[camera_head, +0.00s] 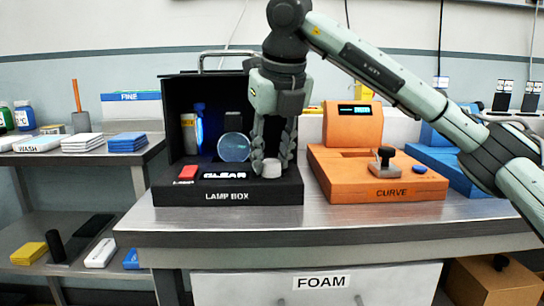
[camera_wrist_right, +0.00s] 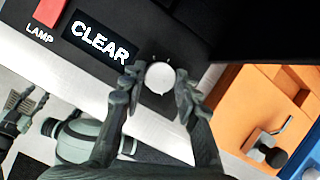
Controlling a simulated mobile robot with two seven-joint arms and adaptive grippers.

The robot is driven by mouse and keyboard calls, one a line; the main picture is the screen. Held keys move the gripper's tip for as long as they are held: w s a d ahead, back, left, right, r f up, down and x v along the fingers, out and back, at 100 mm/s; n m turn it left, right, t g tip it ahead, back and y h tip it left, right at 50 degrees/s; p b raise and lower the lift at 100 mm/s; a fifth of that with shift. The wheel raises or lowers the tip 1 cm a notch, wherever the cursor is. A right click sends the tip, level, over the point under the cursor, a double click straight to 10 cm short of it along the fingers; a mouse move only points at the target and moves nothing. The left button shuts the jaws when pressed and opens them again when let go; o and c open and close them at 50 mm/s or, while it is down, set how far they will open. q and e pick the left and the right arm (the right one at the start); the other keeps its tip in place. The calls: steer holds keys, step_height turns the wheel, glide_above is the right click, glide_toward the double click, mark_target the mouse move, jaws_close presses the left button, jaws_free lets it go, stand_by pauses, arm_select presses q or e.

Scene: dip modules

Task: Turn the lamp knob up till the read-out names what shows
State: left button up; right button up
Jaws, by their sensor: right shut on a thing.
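The black lamp box (camera_head: 240,190) stands open-fronted on the bench, with a blue-lit lamp tube (camera_head: 200,128) inside. A round bluish clear disc (camera_head: 234,147) stands upright in it. The read-out (camera_head: 224,174) on its front ledge says CLEAR; it also shows in the right wrist view (camera_wrist_right: 101,42). The pale round lamp knob (camera_head: 271,168) is to the right of the read-out. My right gripper (camera_head: 271,160) points down with its fingers shut on the knob's sides, as the right wrist view shows (camera_wrist_right: 159,78). My left gripper is not seen in the head view.
A red button (camera_head: 187,173) sits left of the read-out. An orange device marked CURVE (camera_head: 390,190), with a black-knobbed lever, stands close on the right. Shelves (camera_head: 80,155) with pads and bottles are at the left. Bare steel bench (camera_head: 240,218) runs in front.

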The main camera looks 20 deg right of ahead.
stand_by(0.3)
steer(key=o, duration=1.2)
steer(key=shift+c, duration=0.2)
steer(key=shift+r, duration=0.1)
steer(key=v, duration=1.1)
steer(key=shift+s+r, duration=0.15)
steer(key=shift+r, duration=0.25)
steer(key=shift+a, duration=0.1)
